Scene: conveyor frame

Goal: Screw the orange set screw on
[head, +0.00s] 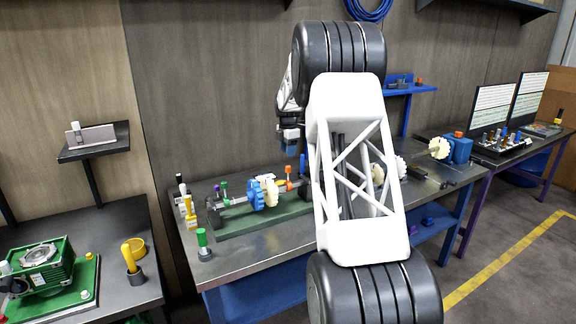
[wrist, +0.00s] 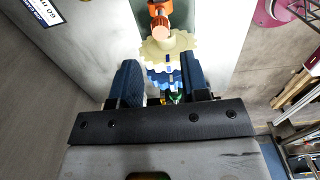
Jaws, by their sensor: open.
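A small upright orange piece (head: 287,170), which looks like the orange set screw, stands above the shaft just right of the gears in the head view. A second orange piece (head: 289,186) is just below it; I cannot tell how they join. In the wrist view an orange part (wrist: 160,8) shows at the top edge, beyond the cream gear (wrist: 166,44). The blue gear (head: 256,195) is beside the cream one. My gripper (wrist: 160,82) is open, its fingers apart and pointing toward the gears, with nothing visibly held. In the head view my arm hides part of the bench.
The metal bench (head: 240,245) carries a green base (head: 232,222) under the shaft. Green-topped (head: 202,238) and yellow-handled (head: 190,212) pieces stand at its left end. More gears and a blue block (head: 458,150) are at right. The bench front left is fairly clear.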

